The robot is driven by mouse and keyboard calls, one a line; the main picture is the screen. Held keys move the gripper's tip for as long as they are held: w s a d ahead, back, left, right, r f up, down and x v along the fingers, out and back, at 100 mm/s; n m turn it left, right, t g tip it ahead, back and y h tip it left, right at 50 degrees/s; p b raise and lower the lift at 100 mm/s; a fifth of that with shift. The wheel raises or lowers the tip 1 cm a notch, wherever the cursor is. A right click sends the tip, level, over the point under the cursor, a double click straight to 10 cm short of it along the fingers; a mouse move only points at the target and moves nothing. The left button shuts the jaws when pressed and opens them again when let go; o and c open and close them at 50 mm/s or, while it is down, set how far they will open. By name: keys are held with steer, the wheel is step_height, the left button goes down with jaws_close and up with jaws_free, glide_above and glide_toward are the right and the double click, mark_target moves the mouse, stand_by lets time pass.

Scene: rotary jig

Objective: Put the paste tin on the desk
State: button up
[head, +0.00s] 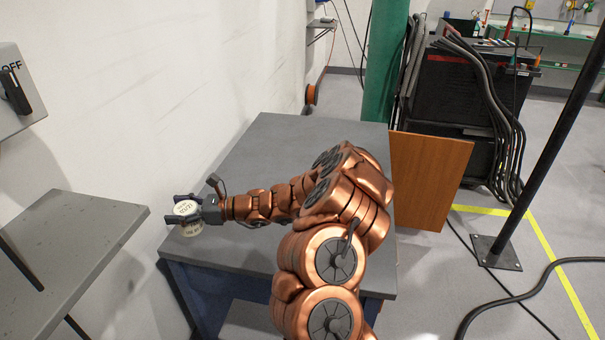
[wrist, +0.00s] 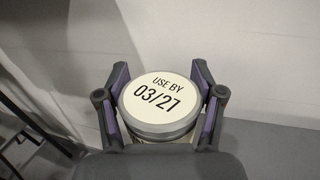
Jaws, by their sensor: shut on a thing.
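The paste tin is a short round tin (wrist: 160,100) with a pale lid reading "USE BY 03/27" in the wrist view. It also shows in the head view (head: 186,208), at the left edge of the grey desk (head: 270,135). My gripper (wrist: 160,105) is shut on the tin, with a purple-padded finger on each side of it. In the head view my gripper (head: 185,212) reaches left across the desk. I cannot tell whether the tin touches the desk top. The tin's lower part is mostly hidden.
A grey shelf (head: 70,240) stands at the left, with a gap between it and the desk. A white wall (head: 130,100) runs behind. A switch box (head: 18,90) is on the wall. A brown panel (head: 428,180) stands at the desk's right. The desk's far part is clear.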

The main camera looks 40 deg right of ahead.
steer(key=w+d+m+t+h+b, duration=0.25)
steer(key=d+m+h+b, duration=0.2)
steer(key=d+b, duration=0.5)
steer(key=w+d+m+t+h+b, duration=0.1)
steer(key=d+m+t+h+b, duration=0.2)
steer(key=d+h+b, duration=0.7)
steer(key=s+d+m+h+b, duration=0.3)
steer(key=s+d+b, duration=0.25)
steer(key=d, duration=0.55)
steer(key=s+d+m+h+b, duration=0.35)
steer(key=s+d+b, duration=0.2)
steer(key=d, duration=0.55)
steer(key=y+p, duration=0.1)
steer(key=p, duration=0.6)
glide_above(302, 167)
steer(key=shift+w+f+g, duration=0.1)
steer(key=shift+f+g, duration=0.15)
steer(key=shift+f, duration=0.7)
steer(key=shift+f+b, duration=0.95)
steer(key=shift+f, duration=0.8)
steer(key=shift+f, duration=0.15)
